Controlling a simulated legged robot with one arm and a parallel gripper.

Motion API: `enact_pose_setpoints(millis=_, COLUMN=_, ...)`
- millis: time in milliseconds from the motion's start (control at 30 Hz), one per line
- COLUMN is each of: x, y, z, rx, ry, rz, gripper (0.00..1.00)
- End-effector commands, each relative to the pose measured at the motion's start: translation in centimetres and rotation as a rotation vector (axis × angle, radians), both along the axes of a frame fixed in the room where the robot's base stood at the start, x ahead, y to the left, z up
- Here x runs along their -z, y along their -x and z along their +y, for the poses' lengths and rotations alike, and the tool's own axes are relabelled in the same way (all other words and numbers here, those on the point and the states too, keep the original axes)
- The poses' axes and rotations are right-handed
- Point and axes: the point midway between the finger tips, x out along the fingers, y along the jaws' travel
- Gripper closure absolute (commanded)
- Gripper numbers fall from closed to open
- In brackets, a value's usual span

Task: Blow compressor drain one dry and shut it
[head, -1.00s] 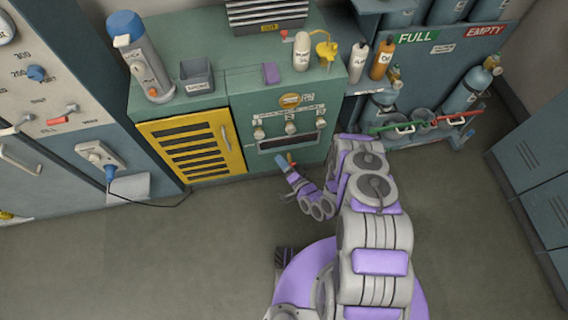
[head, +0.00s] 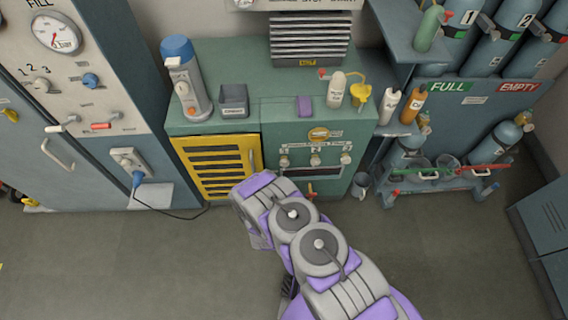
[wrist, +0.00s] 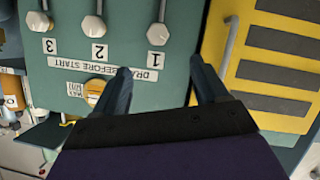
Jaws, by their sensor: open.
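Drain one (head: 284,160) is the leftmost, beside the yellow louvred door (head: 215,165). The wrist view shows the row upside down: drain one (wrist: 157,34) is at the right above its "1" label, with drain two (wrist: 93,25) and drain three (wrist: 38,21) to its left. Their stems run the same way. My gripper (wrist: 161,72) is open and empty, its fingertips apart, just short of drain one. In the head view my arm hides the gripper.
A grey bin (head: 233,100), a purple block (head: 304,106), a white bottle (head: 336,90) and a yellow funnel (head: 361,96) stand on the cabinet top. A blue-capped flask (head: 187,80) stands at its left. A cable (head: 172,212) trails on the floor. Open floor lies in front.

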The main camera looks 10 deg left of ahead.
Motion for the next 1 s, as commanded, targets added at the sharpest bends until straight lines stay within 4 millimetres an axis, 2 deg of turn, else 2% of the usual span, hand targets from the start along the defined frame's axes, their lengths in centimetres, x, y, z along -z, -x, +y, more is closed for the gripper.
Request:
enact_pose_setpoints(millis=133, x=-0.5, y=0.5, z=0.2, rx=0.006, ry=0.053, rz=-0.013, gripper=0.27)
enact_pose_setpoints(millis=267, x=0.0, y=-0.4, z=0.2, rx=0.011, ry=0.057, rz=-0.012, gripper=0.27)
enact_pose_setpoints(millis=700, x=2.9, y=-8.0, z=1.2, rx=0.011, ry=0.055, rz=-0.017, gripper=0.27)
enact_pose_setpoints(millis=1000, x=4.7, y=-12.5, z=2.0, rx=0.008, ry=0.054, rz=-0.014, gripper=0.27)
